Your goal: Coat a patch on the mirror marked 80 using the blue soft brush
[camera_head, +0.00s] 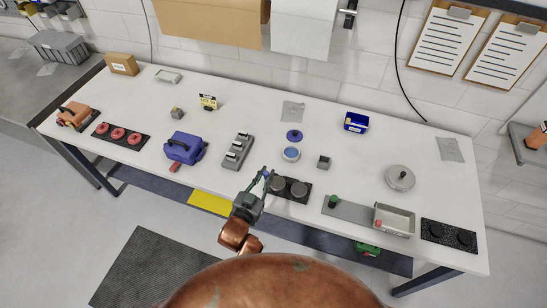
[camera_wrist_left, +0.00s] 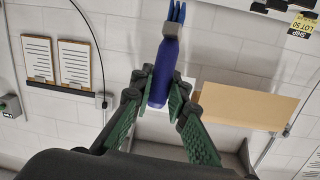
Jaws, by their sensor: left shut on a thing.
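The brush has a grey collar and blue bristles, which point away from the gripper. In the head view the brush is tiny and mostly hidden by the fingers. A small dish with blue content (camera_head: 291,154) stands behind the gripper, with a blue lid (camera_head: 294,136) behind it. I cannot read an 80 on anything. My right gripper is not in view.
The white table (camera_head: 345,160) also holds a blue case (camera_head: 185,147), a grey block rack (camera_head: 237,151), a round grey lidded piece (camera_head: 400,178), a metal tray (camera_head: 394,220) and another black mat (camera_head: 448,235).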

